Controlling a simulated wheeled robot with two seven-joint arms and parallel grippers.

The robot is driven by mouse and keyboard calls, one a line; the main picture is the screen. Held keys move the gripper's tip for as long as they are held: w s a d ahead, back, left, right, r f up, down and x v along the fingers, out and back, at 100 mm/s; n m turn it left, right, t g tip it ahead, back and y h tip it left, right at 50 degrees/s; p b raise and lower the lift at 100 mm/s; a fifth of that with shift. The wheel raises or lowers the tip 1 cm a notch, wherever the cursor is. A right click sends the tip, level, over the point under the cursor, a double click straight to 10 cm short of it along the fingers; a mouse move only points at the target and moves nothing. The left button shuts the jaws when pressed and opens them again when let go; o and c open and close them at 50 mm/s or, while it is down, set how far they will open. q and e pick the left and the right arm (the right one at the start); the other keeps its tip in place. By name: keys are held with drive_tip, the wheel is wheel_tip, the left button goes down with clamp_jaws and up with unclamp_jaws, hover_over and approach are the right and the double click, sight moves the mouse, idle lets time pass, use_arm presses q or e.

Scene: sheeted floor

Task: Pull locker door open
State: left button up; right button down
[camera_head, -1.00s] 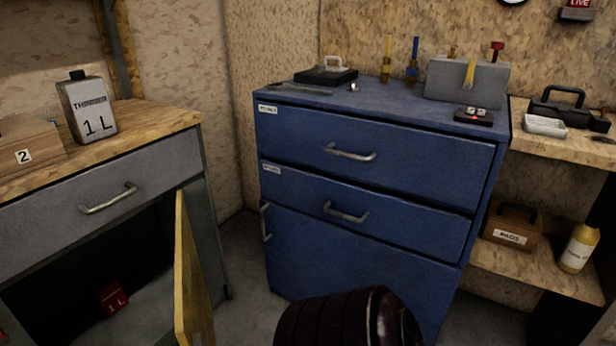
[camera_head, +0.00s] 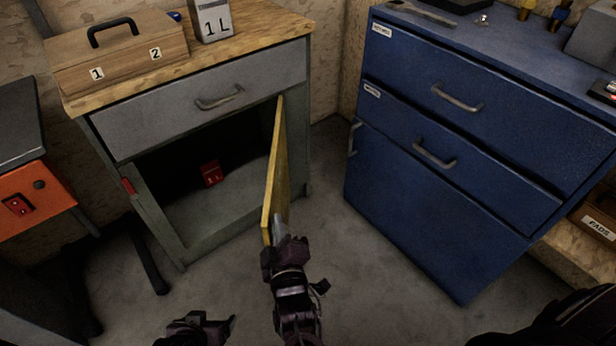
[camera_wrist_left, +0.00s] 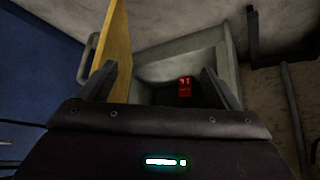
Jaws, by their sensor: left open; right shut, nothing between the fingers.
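The locker is the opening under the grey workbench drawer. Its yellow-edged door (camera_head: 272,180) is hinged on the right side of the opening and stands swung out. In the left wrist view the door (camera_wrist_left: 120,50) is at the left, with a handle (camera_wrist_left: 88,60) on its outer face. My right gripper (camera_head: 280,230) is shut and empty at the door's lower free edge; I cannot tell whether it touches. My left gripper (camera_head: 205,322) is open and empty, low in front of the locker. Its spread fingers (camera_wrist_left: 160,85) face the interior, where a red can (camera_head: 211,173) stands.
A wooden toolbox (camera_head: 118,50) and a grey can (camera_head: 211,18) stand on the bench top. A blue drawer cabinet (camera_head: 420,190) is at the right. An orange unit (camera_head: 30,200) is at the left. Bare floor (camera_head: 335,240) lies between the door and the blue cabinet.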

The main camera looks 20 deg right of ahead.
use_arm(q)
drive_tip(key=s+a+f+g+y+p, duration=0.1)
drive_tip(key=s+a+g, duration=0.3)
drive_tip(key=s, duration=0.5)
drive_tip(key=shift+f+g+y, duration=0.2)
drive_tip(key=shift+g+y, duration=0.1)
drive_tip(key=shift+g, duration=0.3)
use_arm(e)
drive_tip(key=w+d+n+h, duration=0.3)
drive_tip(key=w+d, duration=0.3)
drive_tip(key=d, duration=0.2)
drive_tip(key=shift+w+d+f+n, duration=0.3)
drive_tip(key=shift+w+f+n, duration=0.15)
drive_tip(key=shift+n, duration=0.45)
drive_tip(key=shift+s, duration=0.1)
